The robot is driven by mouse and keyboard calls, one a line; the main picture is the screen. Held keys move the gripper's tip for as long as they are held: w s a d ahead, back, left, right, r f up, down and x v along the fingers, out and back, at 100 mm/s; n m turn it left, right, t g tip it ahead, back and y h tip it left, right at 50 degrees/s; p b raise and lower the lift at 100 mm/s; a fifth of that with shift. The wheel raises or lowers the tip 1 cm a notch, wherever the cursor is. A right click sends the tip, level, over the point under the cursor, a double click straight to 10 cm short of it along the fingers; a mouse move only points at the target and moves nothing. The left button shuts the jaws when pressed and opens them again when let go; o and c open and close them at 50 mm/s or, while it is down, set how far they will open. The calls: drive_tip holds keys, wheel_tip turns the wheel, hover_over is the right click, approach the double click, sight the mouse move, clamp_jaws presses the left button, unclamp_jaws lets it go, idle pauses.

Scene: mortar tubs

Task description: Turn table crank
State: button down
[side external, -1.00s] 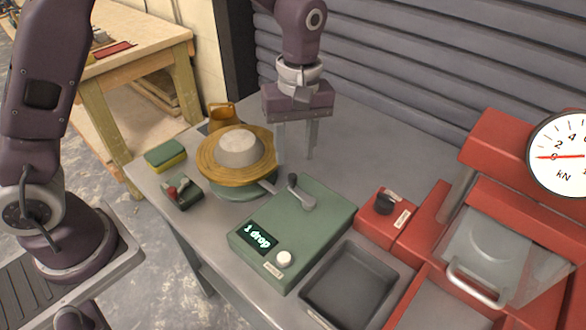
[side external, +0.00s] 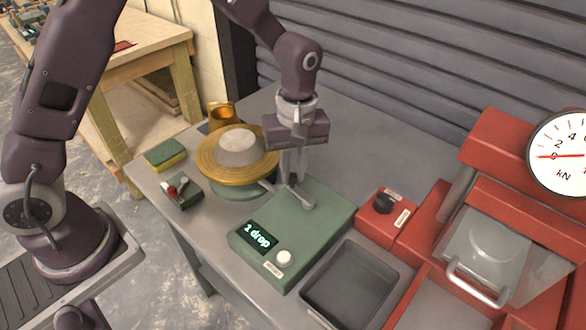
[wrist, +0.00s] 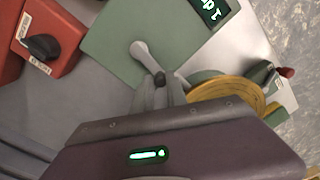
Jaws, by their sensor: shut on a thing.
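The table crank is a grey lever (side external: 302,199) on top of a green box (side external: 323,224); the box's display reads "1 drop". The crank also shows in the wrist view (wrist: 147,58), with its dark knob end near the fingers. My gripper (side external: 293,178) points down over the box's back edge, shut on the crank's knob, which the fingers mostly hide in the side view. In the wrist view my gripper (wrist: 160,92) has its fingers around the knob. A brass flow table disc (side external: 212,168) with a grey-white cone (side external: 240,147) on it stands left of my gripper.
A red press (side external: 505,215) with a clear guard and dial stands at right, beside a small red knob box (side external: 385,213). A grey tray (side external: 352,285) lies in front. A sponge (side external: 165,155), a small red-handled device (side external: 181,190) and a brass cup (side external: 222,115) surround the disc.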

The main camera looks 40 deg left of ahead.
sight(326, 194)
drive_tip(key=shift+w, duration=0.1)
drive_tip(key=m, duration=0.1)
drive_tip(key=w+m, duration=0.1)
drive_tip(key=m, duration=0.2)
drive_tip(key=shift+w+d+m, duration=0.3)
drive_tip(key=shift+w, duration=0.05)
drive_tip(key=m, duration=0.1)
drive_tip(key=w+d+m, duration=0.1)
drive_tip(key=m, duration=0.1)
drive_tip(key=shift+w+m+t, duration=0.15)
drive_tip(key=shift+m+t, duration=0.15)
drive_tip(key=m, duration=0.1)
drive_tip(key=d+m, duration=0.1)
drive_tip(key=m, duration=0.1)
drive_tip(key=w+m, duration=0.1)
drive_tip(key=shift+d, duration=0.35)
drive_tip(key=shift+w+d+r+m, duration=0.1)
drive_tip(key=shift+d+m, duration=0.25)
drive_tip(key=shift+m, duration=0.6)
drive_tip(key=shift+s+d+f+m, duration=0.1)
drive_tip(key=shift+d+m, duration=0.3)
drive_tip(key=shift+m, duration=0.5)
drive_tip(key=shift+w+d+r+m, duration=0.1)
drive_tip(key=shift+d+m, duration=0.25)
drive_tip(key=shift+m, duration=0.6)
drive_tip(key=c, duration=1.3)
unclamp_jaws()
